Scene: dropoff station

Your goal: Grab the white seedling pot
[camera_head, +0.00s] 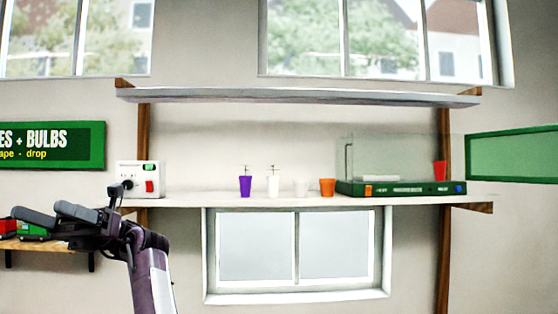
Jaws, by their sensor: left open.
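A white pot (273,186) with a small sprout-like top stands upright on the lower shelf (220,200), near its middle. A purple pot (245,186) with a similar top stands just left of it. A plain whitish cup (301,188) stands to its right, faint against the wall. My left gripper (44,213) is at the left of the view, open and empty, its fingers pointing left. It is well apart from the white pot, nearer to me and slightly lower in the picture. My right gripper is not in view.
An orange cup (327,187) and a green-based clear case (400,188) stand farther right, with a red cup (439,171) at the case's right end. A white switch box (139,180) stands at the shelf's left end. An upper shelf (300,97) hangs above.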

